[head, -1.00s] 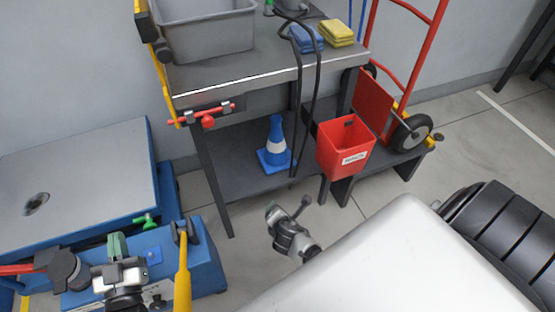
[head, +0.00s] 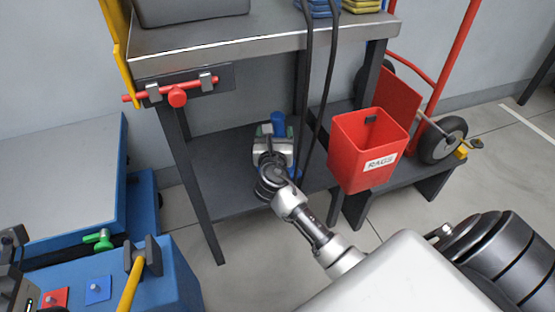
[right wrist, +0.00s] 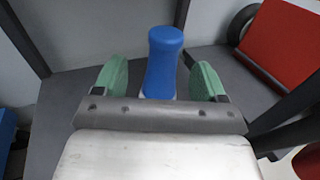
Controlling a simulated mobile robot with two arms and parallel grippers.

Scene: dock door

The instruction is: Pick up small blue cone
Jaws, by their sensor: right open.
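The small blue cone (head: 279,124) stands on the lower shelf of the workbench, mostly hidden behind my right gripper in the head view. In the right wrist view the cone's blue top (right wrist: 164,62) is upright between the two green fingertips, with a bit of its white band low down. My right gripper (head: 272,130) is open around the cone, with a gap on each side; it also shows in the right wrist view (right wrist: 162,80). Part of what is mine shows at the left edge of the head view, but my left gripper's fingers are not visible.
The dark lower shelf (head: 222,165) has bench legs and black hanging cables (head: 322,95) close to the right of my gripper. A red rags bin (head: 362,160) hangs further right, before a red hand truck (head: 440,125). The bench top (head: 215,45) is above.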

